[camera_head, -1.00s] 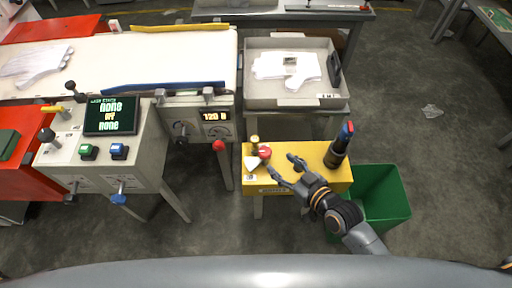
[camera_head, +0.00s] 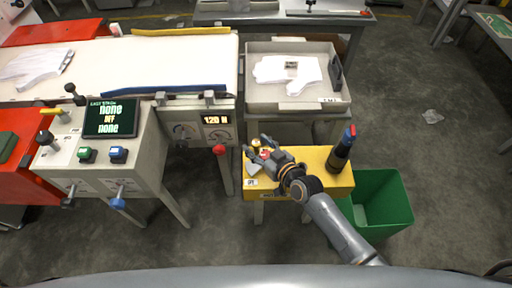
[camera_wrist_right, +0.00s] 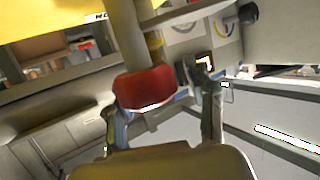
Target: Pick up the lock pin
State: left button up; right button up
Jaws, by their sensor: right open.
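A pin with a red head (camera_head: 265,154), which looks like the lock pin, is at the left end of the small yellow table (camera_head: 318,185). In the right wrist view its red head (camera_wrist_right: 146,88) and grey shaft (camera_wrist_right: 126,38) show large. My right gripper (camera_head: 256,144) is over that end of the table. It is open, with one finger on each side of the red head in the wrist view; whether they touch it I cannot tell. In the head view the fingers partly hide the pin. My left gripper is not in view.
A small brass-coloured piece (camera_head: 255,144) and a pale cone-like piece (camera_head: 252,169) are close to the pin. A dark bottle (camera_head: 340,156) with a red and blue top stands at the table's right end. A green bin (camera_head: 391,197) is to the right, and a grey tray (camera_head: 291,104) is behind.

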jog(key=shift+w+a+f, duration=0.15)
jog(key=shift+w+a, duration=0.15)
jog(key=shift+w, duration=0.15)
jog(key=c, duration=1.1)
jog(key=shift+o, duration=0.2)
